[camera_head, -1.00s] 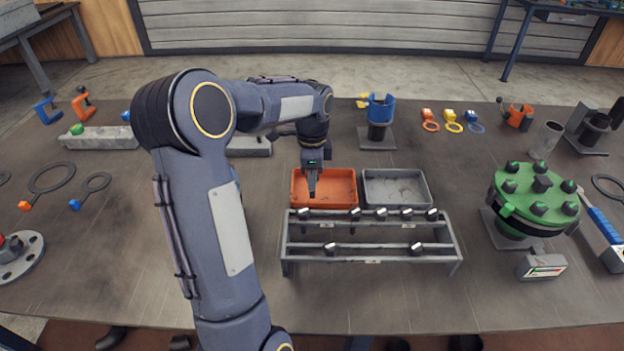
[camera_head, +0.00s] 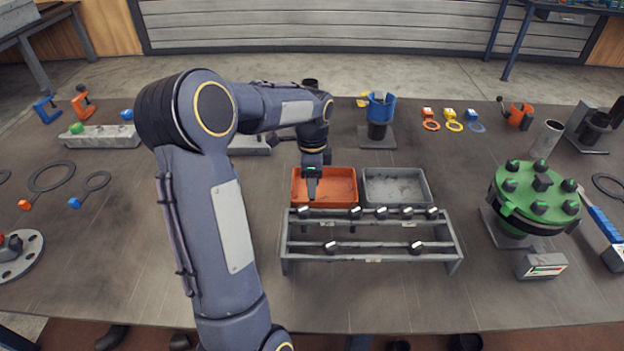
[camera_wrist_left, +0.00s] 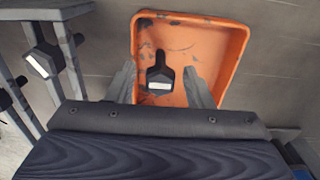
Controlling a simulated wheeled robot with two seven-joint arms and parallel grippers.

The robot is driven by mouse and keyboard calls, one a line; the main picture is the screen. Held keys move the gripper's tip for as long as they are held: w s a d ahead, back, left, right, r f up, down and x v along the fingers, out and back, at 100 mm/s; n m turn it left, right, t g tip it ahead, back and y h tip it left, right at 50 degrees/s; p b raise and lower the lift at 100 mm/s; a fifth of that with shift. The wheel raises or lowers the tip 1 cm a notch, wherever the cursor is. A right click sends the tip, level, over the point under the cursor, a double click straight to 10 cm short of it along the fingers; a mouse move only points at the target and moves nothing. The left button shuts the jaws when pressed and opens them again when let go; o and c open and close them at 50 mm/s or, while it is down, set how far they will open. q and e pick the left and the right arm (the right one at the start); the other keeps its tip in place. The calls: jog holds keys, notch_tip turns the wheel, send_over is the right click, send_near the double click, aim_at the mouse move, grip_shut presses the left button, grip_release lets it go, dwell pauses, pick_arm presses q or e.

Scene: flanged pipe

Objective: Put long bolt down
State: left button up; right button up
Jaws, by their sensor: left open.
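My left gripper (camera_head: 312,192) is over the orange tray (camera_head: 345,174), with its fingers pointing down. In the left wrist view its two fingers (camera_wrist_left: 160,88) stand apart, with a dark bolt (camera_wrist_left: 160,73) between them. Gaps show on both sides of the bolt, against the orange tray floor (camera_wrist_left: 200,45). I cannot tell whether the bolt rests on that floor. The head view does not clearly show this bolt. My right gripper is not in view.
A grey rack (camera_head: 370,257) in front of the tray holds several bolts in two rows. A grey tray (camera_head: 397,203) stands right of the orange one. A green flanged part (camera_head: 520,205) stands at the right. Bare tabletop lies left of the rack.

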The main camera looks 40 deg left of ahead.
pick_arm(q)
notch_tip(320, 180, up, 7)
jog(key=shift+r, duration=0.1)
jog(key=shift+d+r, duration=0.1)
jog(key=shift+r, duration=0.2)
jog(key=s+d+r+n+t+h, duration=0.1)
jog(key=s+d+r+n+t, duration=0.15)
jog(key=s+d, duration=0.3)
jog(key=s+d+r+n+t, duration=0.1)
jog(key=s+d+n, duration=0.2)
jog(key=s+d, duration=0.25)
jog(key=s+d+f+n+t+h, duration=0.2)
jog(key=s+d+f+n, duration=0.2)
jog(key=s+d, duration=0.5)
jog(key=shift+s+f+n+h, duration=0.2)
jog(key=shift+s+n+h, duration=0.1)
jog(key=shift+n, duration=0.85)
